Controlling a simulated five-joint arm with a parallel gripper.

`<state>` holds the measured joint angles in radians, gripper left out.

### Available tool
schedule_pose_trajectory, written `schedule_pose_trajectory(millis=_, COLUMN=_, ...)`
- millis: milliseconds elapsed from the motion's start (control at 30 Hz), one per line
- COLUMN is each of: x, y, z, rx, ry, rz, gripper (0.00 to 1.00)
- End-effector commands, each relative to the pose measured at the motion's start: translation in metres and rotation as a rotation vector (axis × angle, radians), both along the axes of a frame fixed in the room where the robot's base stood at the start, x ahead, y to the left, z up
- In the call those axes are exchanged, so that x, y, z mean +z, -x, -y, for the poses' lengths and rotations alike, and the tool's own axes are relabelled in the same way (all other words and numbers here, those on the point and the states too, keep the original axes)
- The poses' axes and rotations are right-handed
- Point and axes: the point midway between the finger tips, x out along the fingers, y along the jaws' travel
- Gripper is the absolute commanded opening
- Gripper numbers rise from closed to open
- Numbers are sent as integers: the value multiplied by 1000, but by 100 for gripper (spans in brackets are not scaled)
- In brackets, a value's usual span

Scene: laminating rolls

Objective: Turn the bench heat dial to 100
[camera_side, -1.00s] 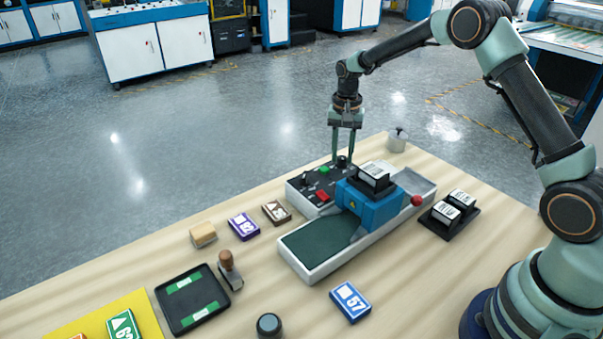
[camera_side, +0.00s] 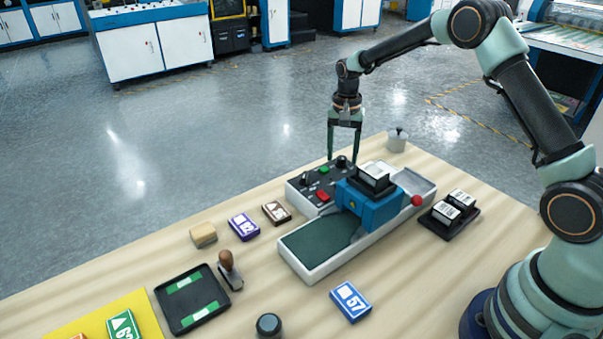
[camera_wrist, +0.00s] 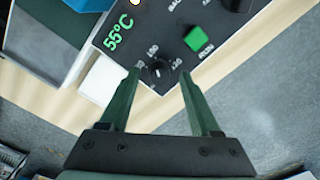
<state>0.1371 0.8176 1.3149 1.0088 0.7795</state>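The bench heat dial (camera_wrist: 159,70) is a small black knob on the dark control panel, with small number marks around it, too small to read surely. A green 55°C readout (camera_wrist: 119,31) is beside it. Its pointer is hard to make out. In the side view the dial (camera_side: 342,161) sits at the panel's far right corner. My gripper (camera_wrist: 159,77) is open, with one finger on each side of the dial and nothing between them but the knob. I cannot tell whether the tips touch it. In the side view my gripper (camera_side: 343,159) points straight down at the panel.
A green button (camera_wrist: 195,39) is close to the right finger. A red button (camera_side: 322,196) and another black knob (camera_side: 304,179) share the panel. The blue laminator head (camera_side: 370,208) stands just in front. A lidded metal pot (camera_side: 397,140) is to the right.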

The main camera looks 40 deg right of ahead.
Motion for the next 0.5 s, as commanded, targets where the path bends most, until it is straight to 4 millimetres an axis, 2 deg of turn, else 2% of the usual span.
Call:
schedule_pose_trajectory(millis=167, x=3, y=0, z=0, rx=0, ry=0, rz=0, gripper=64)
schedule_pose_trajectory(millis=267, x=14, y=-1, z=0, rx=0, ry=1, rz=4, gripper=64)
schedule_pose_trajectory(millis=500, x=61, y=-1, z=0, rx=0, ry=1, rz=4, gripper=64)
